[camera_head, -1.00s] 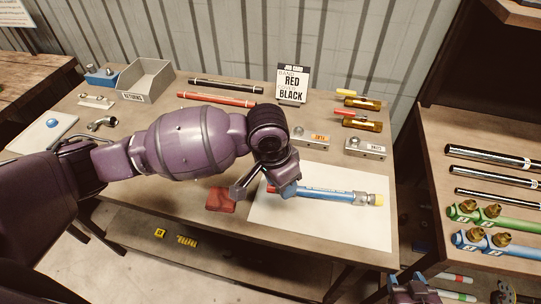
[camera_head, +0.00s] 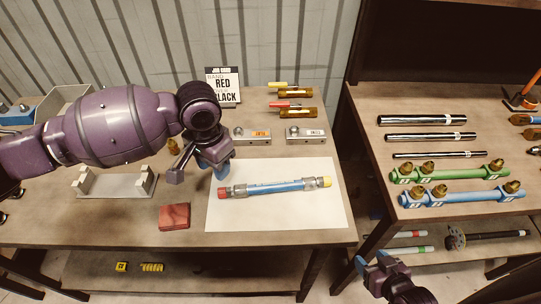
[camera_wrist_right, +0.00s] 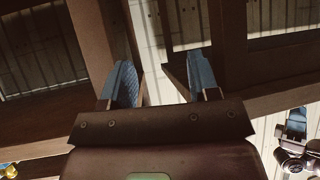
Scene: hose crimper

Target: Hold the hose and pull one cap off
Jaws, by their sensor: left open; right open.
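A blue hose (camera_head: 275,187) lies on a white sheet (camera_head: 280,222) on the table. It has metal end fittings, a red cap (camera_head: 221,192) on its left end and a yellow cap (camera_head: 327,182) on its right end. My left gripper (camera_head: 219,168) is open, with blue fingertips, just behind the hose's left end; it appears apart from the hose. Its far finger is partly hidden. My right gripper (camera_head: 371,261) is open and empty, low in front of the gap between table and shelf. The right wrist view shows its two spread blue fingers (camera_wrist_right: 161,82) with nothing between them.
A red block (camera_head: 174,217) lies left of the sheet, and a grey cradle (camera_head: 115,183) stands further left. Two metal blocks (camera_head: 251,136) (camera_head: 305,135) and a job card (camera_head: 223,86) stand behind. The right shelf (camera_head: 440,212) holds black rods and green and blue bars.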

